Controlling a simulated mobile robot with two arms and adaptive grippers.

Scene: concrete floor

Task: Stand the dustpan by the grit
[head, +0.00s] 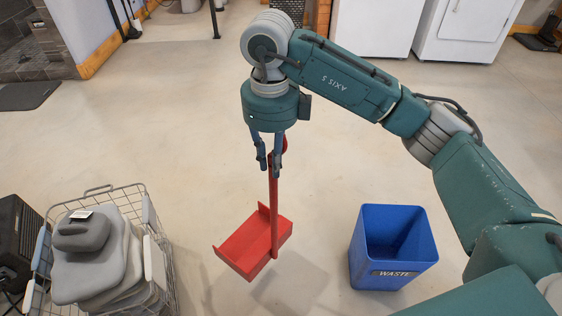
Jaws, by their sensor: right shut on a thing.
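A red dustpan (245,245) with a long upright handle hangs from my right gripper (269,168) in the middle of the head view. The gripper points down and its fingers are shut on the upper part of the handle. The pan is at the bottom, its open side toward the lower left. Its shadow lies on the floor to the lower right, so it looks held a little above the floor. I cannot make out any grit on the floor. My left gripper is not in view.
A blue waste bin (364,262) stands right of the dustpan. A wire cart (160,262) with grey cushion-like items (85,265) is at lower left, beside a black box (18,245). White appliances (465,30) stand at the back. The floor around the dustpan is clear.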

